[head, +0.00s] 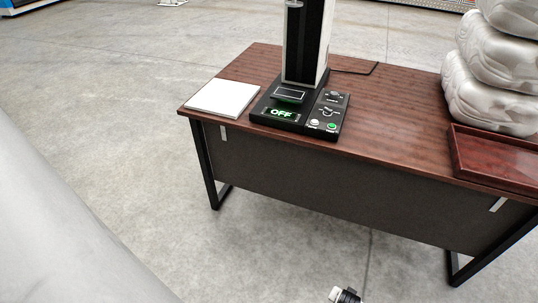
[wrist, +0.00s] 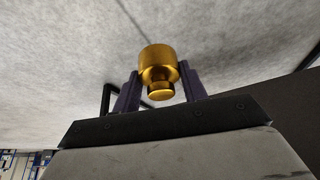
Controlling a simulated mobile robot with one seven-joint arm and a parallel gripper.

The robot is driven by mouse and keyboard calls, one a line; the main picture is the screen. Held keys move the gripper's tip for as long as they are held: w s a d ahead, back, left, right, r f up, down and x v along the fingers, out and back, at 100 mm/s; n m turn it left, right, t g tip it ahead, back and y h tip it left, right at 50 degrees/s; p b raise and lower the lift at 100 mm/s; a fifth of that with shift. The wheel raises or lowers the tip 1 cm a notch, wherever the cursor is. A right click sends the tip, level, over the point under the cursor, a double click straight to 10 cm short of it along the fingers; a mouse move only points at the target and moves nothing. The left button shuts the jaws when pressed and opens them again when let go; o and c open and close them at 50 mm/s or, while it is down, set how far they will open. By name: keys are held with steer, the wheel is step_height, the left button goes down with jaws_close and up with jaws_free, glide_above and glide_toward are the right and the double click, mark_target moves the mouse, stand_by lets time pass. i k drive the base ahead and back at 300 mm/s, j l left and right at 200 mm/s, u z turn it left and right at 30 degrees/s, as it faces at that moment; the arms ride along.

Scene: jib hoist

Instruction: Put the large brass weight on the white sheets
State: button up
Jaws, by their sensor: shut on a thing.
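A brass weight (wrist: 158,58), a wide cylinder with a narrower neck and knob, is held between the two dark fingers of my gripper (wrist: 159,72) in the wrist view. My gripper is shut on it by the neck end, and grey floor shows behind it. I see no second weight to compare its size with. The white sheets (head: 222,98) lie in a flat stack at the left end of the brown desk (head: 390,108) in the head view, with nothing on top. The weight and my gripper cannot be made out in the head view.
A black device with a tall column (head: 305,45) and a lit "OFF" display stands right beside the sheets. A red-brown tray (head: 495,165) and stacked pale sacks (head: 490,85) occupy the desk's right end. A small black-and-white thing (head: 345,294) shows at the bottom edge.

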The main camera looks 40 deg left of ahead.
mark_target(223, 95)
steer(key=u, duration=1.05)
steer(key=i+l, duration=0.2)
steer(key=l, duration=0.15)
steer(key=i+l+u, duration=0.1)
steer(key=i+l, duration=0.15)
steer(key=l, duration=0.15)
